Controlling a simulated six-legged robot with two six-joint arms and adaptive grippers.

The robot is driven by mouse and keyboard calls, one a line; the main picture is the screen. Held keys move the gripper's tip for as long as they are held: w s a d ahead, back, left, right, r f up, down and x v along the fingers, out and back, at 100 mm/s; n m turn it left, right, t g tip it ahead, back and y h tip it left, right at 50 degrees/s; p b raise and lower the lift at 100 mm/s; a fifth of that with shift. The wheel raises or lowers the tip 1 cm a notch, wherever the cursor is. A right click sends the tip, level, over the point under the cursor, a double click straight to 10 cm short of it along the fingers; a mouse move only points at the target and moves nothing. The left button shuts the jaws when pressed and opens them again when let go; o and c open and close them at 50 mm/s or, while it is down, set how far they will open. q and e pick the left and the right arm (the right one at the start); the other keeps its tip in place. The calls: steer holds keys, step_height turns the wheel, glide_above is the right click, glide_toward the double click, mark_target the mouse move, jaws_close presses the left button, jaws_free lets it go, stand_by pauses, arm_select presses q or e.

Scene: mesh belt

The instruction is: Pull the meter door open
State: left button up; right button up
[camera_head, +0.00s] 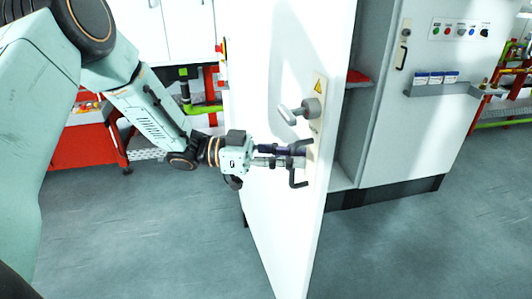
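The white meter door (290,225) stands swung open from the cabinet, its near edge toward me. A silver lever latch (299,111) sits on the door below a yellow warning sticker. Below the latch is a black bracket-shaped door handle (298,180). My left gripper (291,158) comes in from the left, and its fingers are close together on the middle of this handle, hiding that part. The handle's upper and lower ends show. My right gripper is not in view.
The grey cabinet (420,135) behind the door has a control panel (461,29) and an open compartment with a red shelf. A red cart (85,147) and green pipes stand at the left. The grey floor (420,250) in front is clear.

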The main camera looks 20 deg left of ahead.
arm_select(q)
steer(key=v, duration=1.1)
steer(key=shift+a, duration=0.3)
steer(key=shift+d, duration=0.15)
